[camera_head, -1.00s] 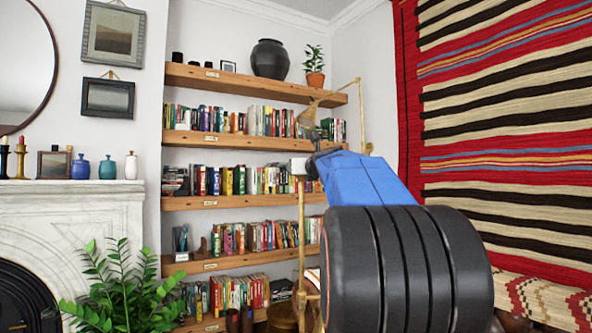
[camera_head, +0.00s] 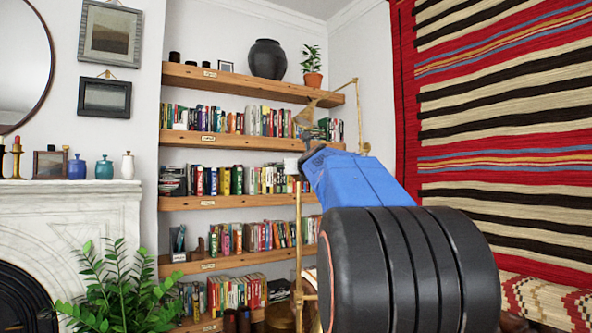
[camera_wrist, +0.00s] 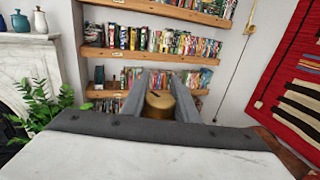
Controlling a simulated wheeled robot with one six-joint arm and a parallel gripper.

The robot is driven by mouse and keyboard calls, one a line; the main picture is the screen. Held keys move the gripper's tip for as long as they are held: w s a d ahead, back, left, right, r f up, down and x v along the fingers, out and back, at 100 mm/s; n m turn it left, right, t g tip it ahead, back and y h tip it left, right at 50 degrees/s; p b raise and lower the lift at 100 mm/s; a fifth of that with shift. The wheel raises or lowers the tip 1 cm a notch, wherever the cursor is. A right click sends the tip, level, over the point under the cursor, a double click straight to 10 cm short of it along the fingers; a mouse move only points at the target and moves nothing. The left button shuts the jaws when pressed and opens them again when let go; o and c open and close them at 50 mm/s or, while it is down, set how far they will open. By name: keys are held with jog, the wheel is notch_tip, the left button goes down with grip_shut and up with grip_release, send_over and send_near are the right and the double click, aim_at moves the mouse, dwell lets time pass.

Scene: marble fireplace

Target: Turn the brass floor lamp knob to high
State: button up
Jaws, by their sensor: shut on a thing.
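A brass knob (camera_wrist: 160,104) with a dark slot-like mark on its face sits between the two grey fingers of my gripper (camera_wrist: 160,98) in the wrist view. The fingers are shut on its sides. In the head view my gripper (camera_head: 308,160) is at the end of my blue arm, close to the top of a thin brass pole (camera_head: 298,240) that looks like the floor lamp's. The knob itself cannot be made out in the head view. The setting that the mark points to cannot be read.
Wooden shelves (camera_head: 235,203) full of books stand behind. A brass swing-arm lamp (camera_head: 306,116) hangs above my gripper. A striped rug (camera_head: 500,110) hangs at right. A marble fireplace (camera_head: 70,220) and a green plant (camera_head: 115,290) are at left.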

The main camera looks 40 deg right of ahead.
jog(key=o, duration=1.1)
jog(key=shift+c, duration=0.2)
jog(key=shift+s, duration=0.1)
jog(key=v, duration=1.7)
jog(key=shift+a, duration=0.1)
